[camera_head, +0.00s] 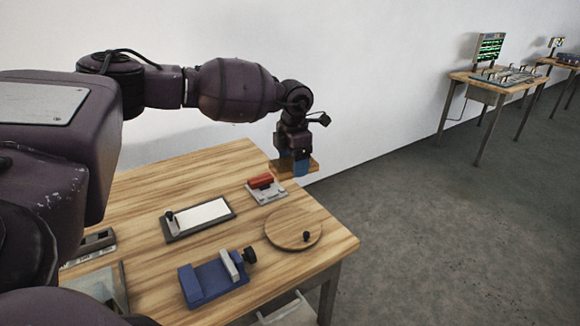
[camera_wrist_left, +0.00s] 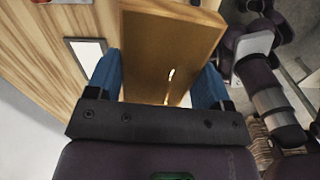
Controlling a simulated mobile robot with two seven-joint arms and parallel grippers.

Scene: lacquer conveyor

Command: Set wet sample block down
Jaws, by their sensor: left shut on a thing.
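My left gripper (camera_head: 301,167) is shut on the sample block (camera_head: 281,169), a flat brown-yellow block, with its blue fingers on either side. The block is held near the table's back right corner; I cannot tell if it touches anything below. In the left wrist view, the block (camera_wrist_left: 150,45) fills the space between the blue fingers (camera_wrist_left: 158,82), and pale glints show on its glossy face. The wooden table (camera_head: 165,175) lies beneath and in front of the arm. My right gripper is not in view.
On the table are a red-handled tool (camera_head: 264,185), a white-topped dark tray (camera_head: 203,216), a round wooden disc (camera_head: 290,230) with a knob, and a blue vise (camera_head: 205,283). The table's back left is bare. Another table (camera_head: 490,88) with equipment stands far right.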

